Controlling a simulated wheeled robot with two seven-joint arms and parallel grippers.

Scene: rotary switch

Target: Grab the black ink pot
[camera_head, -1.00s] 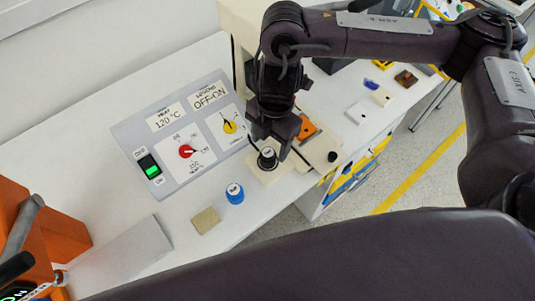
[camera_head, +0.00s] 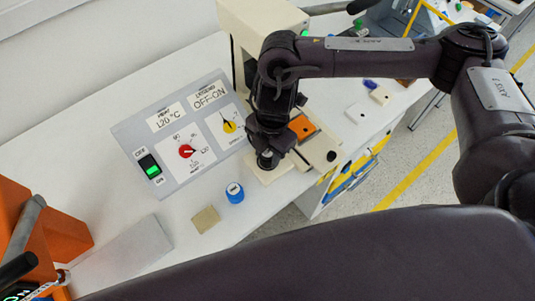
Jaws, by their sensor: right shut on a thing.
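The black ink pot (camera_head: 266,159) is at the front of a cream-coloured machine, over its pale base plate. My right gripper (camera_head: 268,150) comes down from above and is shut on the ink pot. Its fingers hide much of the pot. I cannot tell whether the pot still touches the plate. My left gripper is not in view.
A blue pot (camera_head: 235,193) and a beige block (camera_head: 205,219) stand on the white table left of the gripper. A grey control panel (camera_head: 175,170) with a red and a yellow knob lies behind them. The cream machine (camera_head: 255,25) rises close behind my right arm.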

